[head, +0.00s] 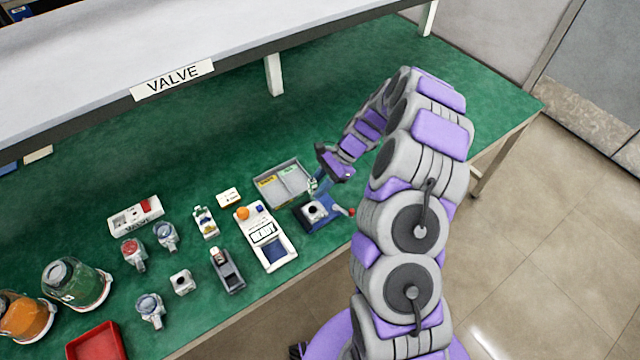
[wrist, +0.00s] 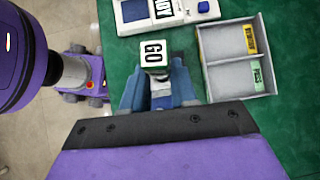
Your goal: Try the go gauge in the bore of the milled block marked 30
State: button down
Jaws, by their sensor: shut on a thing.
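My gripper (wrist: 160,92) is shut on the go gauge (wrist: 153,55), whose pale end with a green edge reads GO in the wrist view. The gauge is apart from the bore as far as I can see. Another light block with a bore (head: 181,283) stands on the green bench to the left. No 30 mark is readable on either block.
A grey divided tray (head: 297,199) with yellow and green labels is close by; it also shows in the wrist view (wrist: 236,93). A white instrument (head: 282,253) stands left of the fixture. A red-knobbed handle (head: 350,211) sticks out right. A VALVE shelf (head: 110,65) overhangs behind.

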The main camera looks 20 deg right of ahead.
aim_at(318, 206)
jog(key=shift+a+r+p, duration=0.15)
jog(key=shift+a+p, duration=0.3)
jog(key=shift+p, duration=0.1)
jog(key=shift+d+f+b, duration=0.2)
jog(key=shift+d+f, duration=0.1)
jog(key=shift+f, duration=0.6)
jog(key=shift+d+f+b, duration=0.2)
jog(key=shift+d+f, duration=0.05)
jog(key=shift+f, duration=0.65)
jog(key=shift+x, duration=0.9)
jog(key=shift+w+d+f, duration=0.1)
jog(key=shift+d, duration=0.4)
jog(key=shift+a, duration=0.3)
jog(key=shift+d+p, duration=0.15)
jog(key=shift+p, duration=0.35)
jog(key=shift+f+b, duration=0.4)
jog(key=shift+f, duration=0.95)
jog(key=shift+r, duration=0.2)
jog(key=shift+r+p, duration=0.9)
jog(key=shift+r, duration=0.25)
